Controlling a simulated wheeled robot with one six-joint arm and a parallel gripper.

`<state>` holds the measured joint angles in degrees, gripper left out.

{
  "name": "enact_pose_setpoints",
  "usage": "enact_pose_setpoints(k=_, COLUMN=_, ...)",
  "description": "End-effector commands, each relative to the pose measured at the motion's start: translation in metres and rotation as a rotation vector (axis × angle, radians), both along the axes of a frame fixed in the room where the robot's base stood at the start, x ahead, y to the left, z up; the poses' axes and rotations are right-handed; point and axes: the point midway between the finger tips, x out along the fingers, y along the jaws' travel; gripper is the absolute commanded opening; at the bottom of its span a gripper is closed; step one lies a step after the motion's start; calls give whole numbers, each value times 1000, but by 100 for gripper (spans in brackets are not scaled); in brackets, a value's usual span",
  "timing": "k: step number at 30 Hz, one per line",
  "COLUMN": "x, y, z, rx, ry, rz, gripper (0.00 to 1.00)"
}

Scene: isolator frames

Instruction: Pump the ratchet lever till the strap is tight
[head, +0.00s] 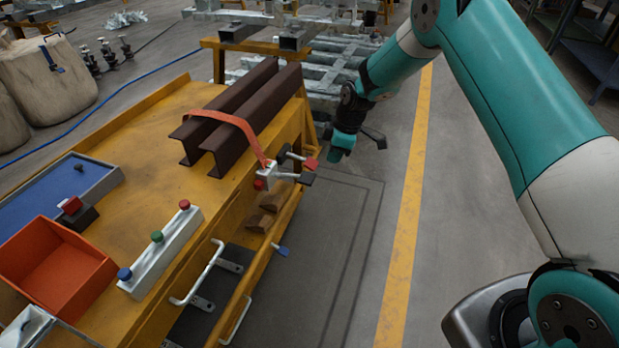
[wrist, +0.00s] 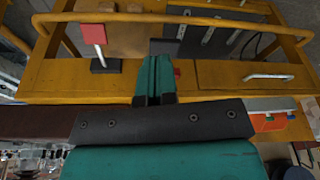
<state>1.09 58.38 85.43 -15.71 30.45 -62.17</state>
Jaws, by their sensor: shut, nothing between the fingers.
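An orange strap (head: 228,119) runs over two dark brown beams (head: 245,105) and down to a pale ratchet (head: 268,175) at the bench's edge. A rod with a dark end (head: 304,178) and one with a red end (head: 310,163) stick out there. I cannot tell which is the ratchet lever. My gripper (head: 338,150) is beyond the bench edge, right of the ratchet in the head view. In the wrist view my gripper (wrist: 155,62) is shut and empty; a red-ended rod (wrist: 94,34) stands to its left. Its fingers partly hide the ratchet area. I cannot tell whether they touch anything.
The yellow bench (head: 130,130) carries an orange bin (head: 55,262), a blue tray (head: 40,200) and a button box (head: 160,250). White handles (head: 205,275) stick out from its front side. The floor right of the bench is clear.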

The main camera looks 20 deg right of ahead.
Motion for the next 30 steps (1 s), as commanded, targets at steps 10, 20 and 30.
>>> enact_pose_setpoints(k=10, x=-5, y=-16, z=65, rx=0, ry=-1, rz=-1, gripper=0)
enact_pose_setpoints(k=20, x=-7, y=-19, z=76, rx=-1, ry=1, rz=-1, gripper=0)
enact_pose_setpoints(k=30, x=-7, y=-19, z=76, rx=-1, ry=1, rz=-1, gripper=0)
